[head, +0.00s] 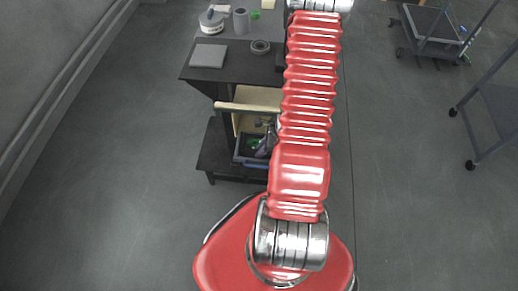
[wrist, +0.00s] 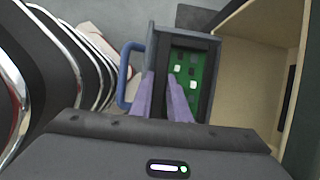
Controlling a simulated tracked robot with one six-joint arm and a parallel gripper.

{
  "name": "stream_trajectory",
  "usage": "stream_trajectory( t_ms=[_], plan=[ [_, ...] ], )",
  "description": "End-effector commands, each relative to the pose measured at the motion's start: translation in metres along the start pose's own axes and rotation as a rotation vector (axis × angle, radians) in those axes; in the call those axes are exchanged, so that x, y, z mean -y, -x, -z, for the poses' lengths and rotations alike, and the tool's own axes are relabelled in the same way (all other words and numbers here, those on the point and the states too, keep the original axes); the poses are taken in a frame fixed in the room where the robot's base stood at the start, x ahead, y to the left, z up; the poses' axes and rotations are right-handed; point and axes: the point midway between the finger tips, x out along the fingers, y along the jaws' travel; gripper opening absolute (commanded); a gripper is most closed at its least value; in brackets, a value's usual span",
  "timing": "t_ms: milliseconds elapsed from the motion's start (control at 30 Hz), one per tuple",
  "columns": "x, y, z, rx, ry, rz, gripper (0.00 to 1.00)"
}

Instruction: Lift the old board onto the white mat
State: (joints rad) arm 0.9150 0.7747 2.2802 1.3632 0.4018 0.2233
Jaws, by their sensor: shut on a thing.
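The old board (wrist: 190,72), green with black and white parts, lies in a dark open drawer (wrist: 210,85); a bit of its green also shows in the head view (head: 252,142). My gripper (wrist: 160,76) has purple fingers reaching into the drawer beside its blue handle (wrist: 126,75). The fingers straddle the drawer's dark front wall and look shut on it, one outside and one over the board. The handle is outside the fingers. No clearly white mat shows; a flat grey square (head: 208,55) lies on the dark bench top (head: 235,68).
On the bench are a white round device (head: 211,20), a grey cup (head: 241,20) and a dark ring (head: 260,47). Wheeled carts (head: 435,25) stand at the right. The floor at left is clear.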

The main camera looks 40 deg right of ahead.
Motion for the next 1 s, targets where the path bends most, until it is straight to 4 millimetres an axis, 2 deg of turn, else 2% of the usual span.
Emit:
stream_trajectory(
  t_ms=[367, 567, 767, 1000],
  plan=[
    [0.000, 0.001, 0.000, 0.000, 0.000, 0.000, 0.00],
    [0.001, 0.007, -0.003, 0.001, 0.001, 0.002, 0.00],
    [0.001, 0.025, -0.010, 0.001, 0.003, 0.003, 0.00],
    [0.002, 0.055, -0.023, 0.000, 0.003, 0.005, 0.00]
  ],
)
